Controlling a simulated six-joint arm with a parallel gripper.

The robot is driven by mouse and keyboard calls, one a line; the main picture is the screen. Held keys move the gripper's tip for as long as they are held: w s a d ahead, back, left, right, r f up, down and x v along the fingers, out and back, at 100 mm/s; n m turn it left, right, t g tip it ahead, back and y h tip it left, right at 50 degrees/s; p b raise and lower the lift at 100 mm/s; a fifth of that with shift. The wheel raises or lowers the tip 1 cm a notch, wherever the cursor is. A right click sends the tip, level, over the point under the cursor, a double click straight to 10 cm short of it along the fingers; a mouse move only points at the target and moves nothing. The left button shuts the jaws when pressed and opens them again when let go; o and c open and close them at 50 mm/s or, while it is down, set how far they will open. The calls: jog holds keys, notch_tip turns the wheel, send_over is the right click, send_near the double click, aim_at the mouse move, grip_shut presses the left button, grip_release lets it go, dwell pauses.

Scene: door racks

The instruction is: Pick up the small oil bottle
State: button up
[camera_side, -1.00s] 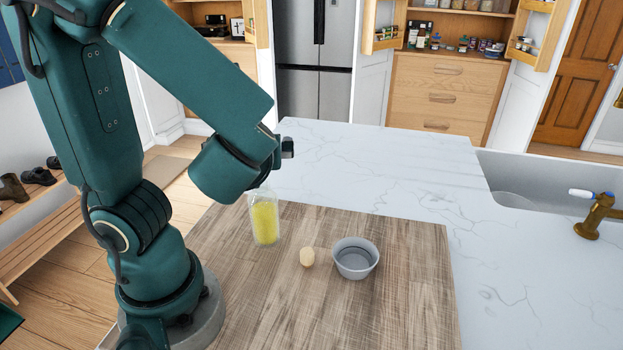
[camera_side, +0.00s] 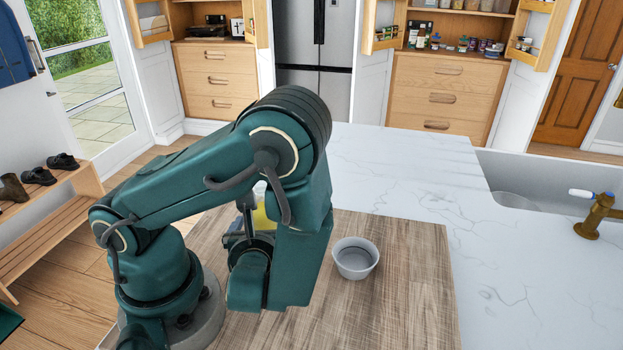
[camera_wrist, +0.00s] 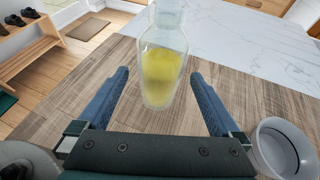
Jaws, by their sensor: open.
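The small oil bottle (camera_wrist: 161,62) is clear with yellow oil inside. It stands upright on the wooden board in the wrist view, ahead of my gripper and between the lines of its two fingers. My gripper (camera_wrist: 160,78) is open, with one blue finger on each side and nothing held. In the side view the gripper (camera_side: 240,225) is low beside the bottle and mostly hidden by my arm. I cannot tell whether a finger touches the bottle.
A grey bowl (camera_side: 355,259) stands on the wooden board (camera_side: 400,300) to the right, and also shows at the lower right of the wrist view (camera_wrist: 272,150). A white marble counter (camera_side: 400,165) lies behind, clear. A sink with a brass tap (camera_side: 596,215) is far right.

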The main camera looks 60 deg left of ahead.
jog(key=shift+x, duration=2.6)
grip_shut()
jog(key=shift+r, duration=0.15)
notch_tip(320, 180, up, 9)
